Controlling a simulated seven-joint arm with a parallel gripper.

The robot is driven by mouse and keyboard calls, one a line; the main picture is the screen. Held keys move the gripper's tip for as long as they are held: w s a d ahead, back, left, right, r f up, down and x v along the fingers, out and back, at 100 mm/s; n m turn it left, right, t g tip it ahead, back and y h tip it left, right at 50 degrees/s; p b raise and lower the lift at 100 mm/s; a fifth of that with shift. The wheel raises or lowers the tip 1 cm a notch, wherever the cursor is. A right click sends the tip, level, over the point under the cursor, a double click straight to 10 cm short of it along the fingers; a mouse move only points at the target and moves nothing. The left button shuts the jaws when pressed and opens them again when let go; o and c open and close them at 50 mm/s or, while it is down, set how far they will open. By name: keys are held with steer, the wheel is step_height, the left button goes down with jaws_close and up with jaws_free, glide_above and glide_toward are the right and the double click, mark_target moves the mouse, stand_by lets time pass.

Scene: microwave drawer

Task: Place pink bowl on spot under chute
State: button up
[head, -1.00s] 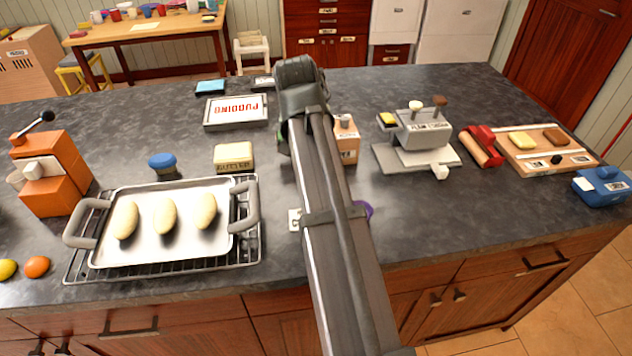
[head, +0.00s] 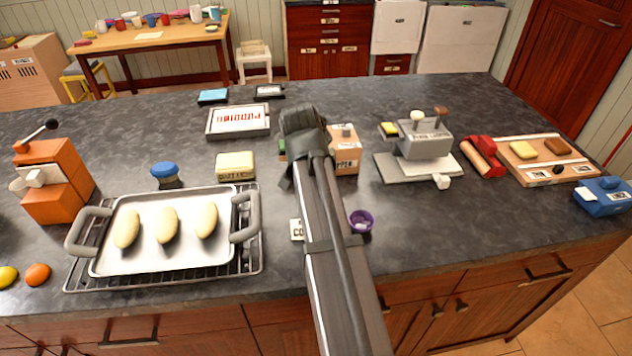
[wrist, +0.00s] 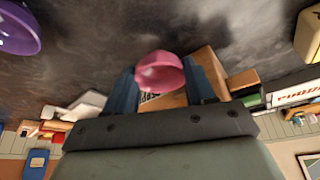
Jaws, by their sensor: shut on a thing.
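In the wrist view my gripper (wrist: 160,80) has its two blue fingers on either side of the pink bowl (wrist: 160,70) and is shut on it, above the dark countertop. The head view hides the bowl and the fingers behind my arm. A grey dispenser (head: 424,140) with two knobbed levers and a lettered front stands on a pale base right of my arm.
A purple bowl (head: 361,221) stands just right of my arm. A labelled wooden box (head: 344,150) is close behind my arm's end. A red roller tool (head: 482,158) and a wooden board (head: 545,172) lie at right. A tray of rolls (head: 165,255) is at left. The front right counter is clear.

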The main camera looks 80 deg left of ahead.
steer(key=shift+f, duration=1.45)
steer(key=o, duration=1.1)
steer(key=shift+f, duration=0.1)
steer(key=shift+c, duration=0.2)
steer(key=v, duration=1.2)
